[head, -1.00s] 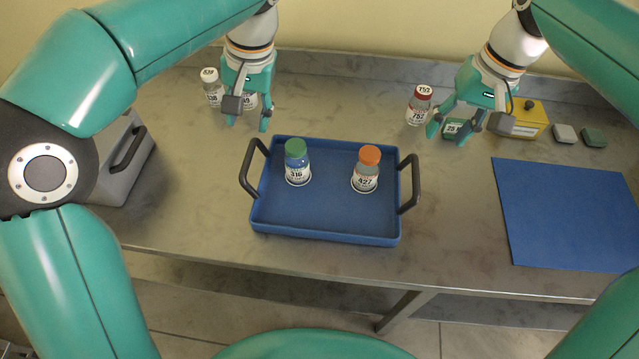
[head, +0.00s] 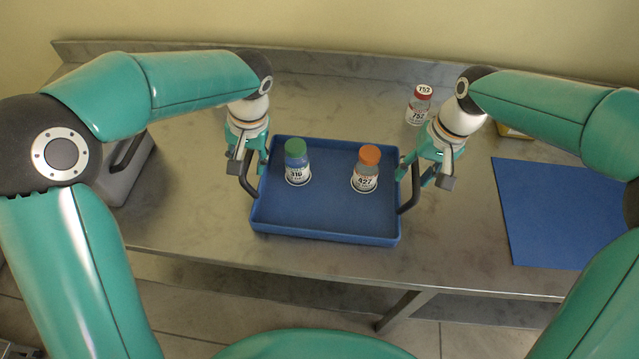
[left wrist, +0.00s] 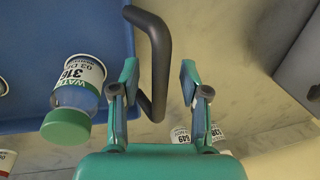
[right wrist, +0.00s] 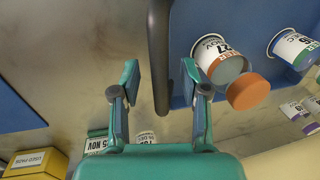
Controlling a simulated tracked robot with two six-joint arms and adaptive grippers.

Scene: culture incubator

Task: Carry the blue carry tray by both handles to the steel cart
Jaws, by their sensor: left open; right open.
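The blue carry tray (head: 325,222) rests on the steel table with a dark handle at each end. It carries a green-capped bottle (head: 297,165) and an orange-capped bottle (head: 366,170), both upright. My left gripper (head: 250,168) is open at the left handle (left wrist: 157,60); in the left wrist view the handle bar passes between its fingers (left wrist: 156,85). My right gripper (head: 424,176) is open at the right handle (right wrist: 159,60); in the right wrist view the bar lies between its fingers (right wrist: 160,85). The steel cart cannot be made out.
A red-capped bottle (head: 419,105) stands behind the tray. A blue mat (head: 565,215) lies to the right. A grey case (head: 128,165) with a handle stands at the left. A yellow box (right wrist: 35,163) shows in the right wrist view. The table in front of the tray is clear.

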